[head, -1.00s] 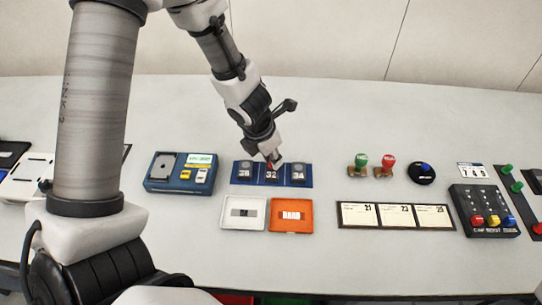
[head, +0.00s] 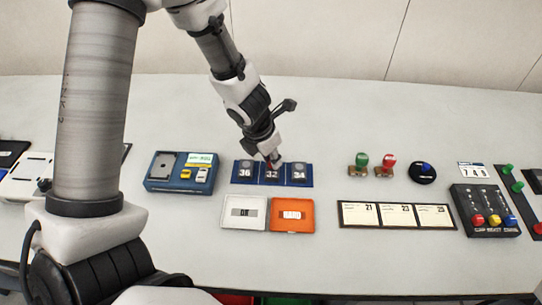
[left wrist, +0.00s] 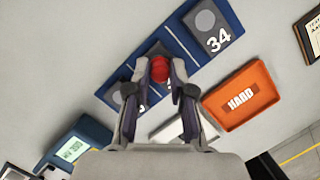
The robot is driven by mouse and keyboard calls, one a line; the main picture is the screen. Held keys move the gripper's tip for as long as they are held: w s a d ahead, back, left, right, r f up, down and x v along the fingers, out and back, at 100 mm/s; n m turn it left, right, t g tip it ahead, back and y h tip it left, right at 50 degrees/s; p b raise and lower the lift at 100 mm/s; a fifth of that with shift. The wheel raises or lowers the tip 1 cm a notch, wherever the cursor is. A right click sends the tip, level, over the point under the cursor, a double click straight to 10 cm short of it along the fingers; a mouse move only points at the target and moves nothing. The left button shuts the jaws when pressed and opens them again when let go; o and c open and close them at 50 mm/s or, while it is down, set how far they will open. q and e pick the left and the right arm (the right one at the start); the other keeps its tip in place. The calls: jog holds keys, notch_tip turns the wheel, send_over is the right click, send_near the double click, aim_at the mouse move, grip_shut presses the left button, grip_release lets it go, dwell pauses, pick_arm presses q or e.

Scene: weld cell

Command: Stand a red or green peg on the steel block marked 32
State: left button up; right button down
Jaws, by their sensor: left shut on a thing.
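My left gripper (head: 272,157) is over the middle of a blue tray (head: 310,184) and points down. It is shut on a red peg (left wrist: 160,69), which shows as a round red end between the fingers (left wrist: 159,62) in the left wrist view. Only a little red shows in the head view. Below it is the steel block marked 32 (head: 271,175), partly hidden by the gripper. I cannot tell whether the peg touches the block. The block marked 36 (head: 245,172) is to its left and the block marked 34 (head: 298,173) to its right. My right gripper is not in view.
A white tray (head: 239,226) and an orange tray marked HARD (head: 292,226) lie in front. A blue device (head: 180,173) is at left. Green (head: 361,160) and red (head: 388,162) stamps stand at right. A dark panel with green knobs (head: 506,169) is far right. The table behind is clear.

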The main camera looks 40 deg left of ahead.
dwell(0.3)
pick_arm(q)
jog(key=o, duration=0.9)
notch_tip(320, 180, up, 7)
jog(key=p, duration=0.7)
jog(key=shift+f, duration=0.1)
